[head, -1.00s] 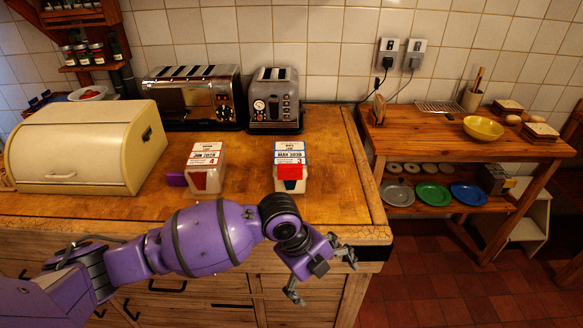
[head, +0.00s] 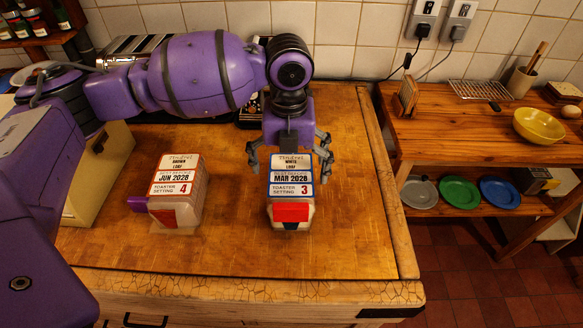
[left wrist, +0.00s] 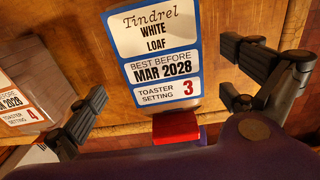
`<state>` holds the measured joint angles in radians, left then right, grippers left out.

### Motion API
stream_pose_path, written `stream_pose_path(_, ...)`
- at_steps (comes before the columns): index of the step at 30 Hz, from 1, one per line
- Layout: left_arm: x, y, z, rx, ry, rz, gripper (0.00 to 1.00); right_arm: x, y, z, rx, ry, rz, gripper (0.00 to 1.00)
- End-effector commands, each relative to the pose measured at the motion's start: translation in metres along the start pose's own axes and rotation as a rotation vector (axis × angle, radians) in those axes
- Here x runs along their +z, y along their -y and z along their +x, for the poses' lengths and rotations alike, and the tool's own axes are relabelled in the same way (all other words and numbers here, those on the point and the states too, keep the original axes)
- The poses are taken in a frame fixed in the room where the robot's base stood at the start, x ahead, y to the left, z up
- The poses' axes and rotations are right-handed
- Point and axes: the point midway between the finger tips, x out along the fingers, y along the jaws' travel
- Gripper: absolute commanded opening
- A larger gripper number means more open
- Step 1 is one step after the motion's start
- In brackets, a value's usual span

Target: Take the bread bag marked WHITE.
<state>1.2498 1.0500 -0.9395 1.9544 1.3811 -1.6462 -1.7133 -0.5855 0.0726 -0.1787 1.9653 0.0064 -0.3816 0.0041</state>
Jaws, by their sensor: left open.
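The bread bag marked WHITE (head: 291,190) stands on the wooden counter, with a blue-bordered label and a red clip. In the left wrist view its label (left wrist: 155,50) reads Tindrel WHITE LOAF, MAR 2028, toaster setting 3. My left gripper (head: 290,160) is open above and just behind the bag's top, and its fingers are spread to either side in the wrist view. Another bag, marked BROWN (head: 175,190), stands to the left with a red-bordered label and a purple tab beside it. My right gripper is not in view.
The cream bread bin (head: 95,180) is at the left, partly behind my left arm. Toasters stand behind the arm, mostly hidden. The counter's front and right are clear. A lower shelf table (head: 450,125) at the right holds a yellow bowl (head: 539,124) and plates.

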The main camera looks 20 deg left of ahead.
Motion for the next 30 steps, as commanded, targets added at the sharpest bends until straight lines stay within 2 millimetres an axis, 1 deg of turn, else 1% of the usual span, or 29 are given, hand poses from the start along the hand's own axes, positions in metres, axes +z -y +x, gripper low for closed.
stream_pose_path(2, -0.001, 0.000, 0.002, 0.001, -0.002, 0.002, 1.00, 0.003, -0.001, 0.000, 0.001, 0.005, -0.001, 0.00)
stream_pose_path(9, 0.000, 0.000, 0.026, 0.002, -0.002, 0.001, 1.00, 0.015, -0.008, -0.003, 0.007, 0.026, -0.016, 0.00)
stream_pose_path(12, 0.001, 0.001, 0.033, 0.001, -0.002, 0.001, 1.00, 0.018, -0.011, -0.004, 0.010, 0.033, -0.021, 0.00)
stream_pose_path(14, 0.001, 0.002, 0.040, 0.001, -0.002, 0.001, 1.00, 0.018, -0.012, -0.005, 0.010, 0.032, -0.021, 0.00)
stream_pose_path(19, 0.003, 0.003, 0.067, 0.002, -0.002, 0.000, 1.00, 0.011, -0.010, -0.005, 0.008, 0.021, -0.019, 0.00)
stream_pose_path(21, 0.003, 0.004, 0.074, 0.000, 0.000, 0.001, 1.00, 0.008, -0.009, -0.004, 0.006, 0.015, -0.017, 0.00)
stream_pose_path(24, 0.004, 0.004, 0.078, 0.000, 0.002, 0.001, 1.00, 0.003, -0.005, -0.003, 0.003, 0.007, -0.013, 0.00)
stream_pose_path(28, 0.004, 0.003, 0.078, 0.000, 0.002, 0.001, 1.00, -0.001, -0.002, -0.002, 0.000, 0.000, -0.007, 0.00)
stream_pose_path(29, 0.004, 0.003, 0.078, 0.000, 0.002, 0.001, 0.97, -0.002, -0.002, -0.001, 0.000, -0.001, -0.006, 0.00)
stream_pose_path(30, 0.003, 0.003, 0.078, 0.000, 0.002, 0.001, 0.92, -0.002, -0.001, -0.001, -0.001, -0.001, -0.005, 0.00)
